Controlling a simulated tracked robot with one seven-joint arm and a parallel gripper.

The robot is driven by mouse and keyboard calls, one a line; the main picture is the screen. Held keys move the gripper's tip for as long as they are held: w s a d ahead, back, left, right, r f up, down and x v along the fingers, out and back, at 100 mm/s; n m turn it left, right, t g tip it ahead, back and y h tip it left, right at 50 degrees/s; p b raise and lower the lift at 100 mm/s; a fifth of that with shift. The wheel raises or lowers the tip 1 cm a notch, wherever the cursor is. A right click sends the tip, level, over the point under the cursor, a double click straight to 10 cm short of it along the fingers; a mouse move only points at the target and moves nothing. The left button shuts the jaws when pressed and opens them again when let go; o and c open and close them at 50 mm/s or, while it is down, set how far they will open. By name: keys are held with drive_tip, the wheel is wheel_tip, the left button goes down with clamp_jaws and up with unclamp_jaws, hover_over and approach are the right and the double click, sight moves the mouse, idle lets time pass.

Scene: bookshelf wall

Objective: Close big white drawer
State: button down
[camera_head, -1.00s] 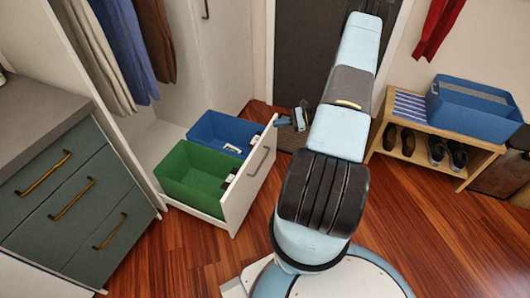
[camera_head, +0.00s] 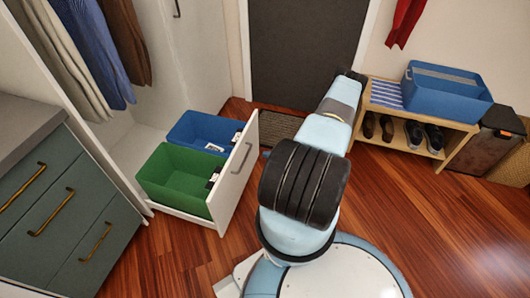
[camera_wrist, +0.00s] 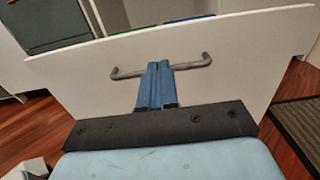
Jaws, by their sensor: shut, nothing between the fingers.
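The big white drawer is pulled out at the base of the white closet, its tall front panel (camera_head: 234,172) facing right in the head view. It holds a green bin (camera_head: 175,180) and a blue bin (camera_head: 203,134). The grey bar handle (camera_head: 242,157) is on the front. In the wrist view the front panel (camera_wrist: 225,80) fills the middle, with the handle (camera_wrist: 128,73) across it. My gripper (camera_wrist: 159,66) is shut and empty, its blue fingertips at the middle of the handle. I cannot tell whether they touch the panel. In the head view the gripper is hidden behind my arm.
A grey-green cabinet (camera_head: 70,215) with brass handles stands left of the drawer. Clothes (camera_head: 95,50) hang above it. A shoe bench (camera_head: 395,110) with a blue crate (camera_head: 447,95) stands at the right. The wooden floor (camera_head: 430,220) is clear at the front right.

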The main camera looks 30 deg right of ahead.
sight(239, 148)
drive_tip(key=x, duration=1.2)
drive_tip(key=shift+w+a, duration=0.1)
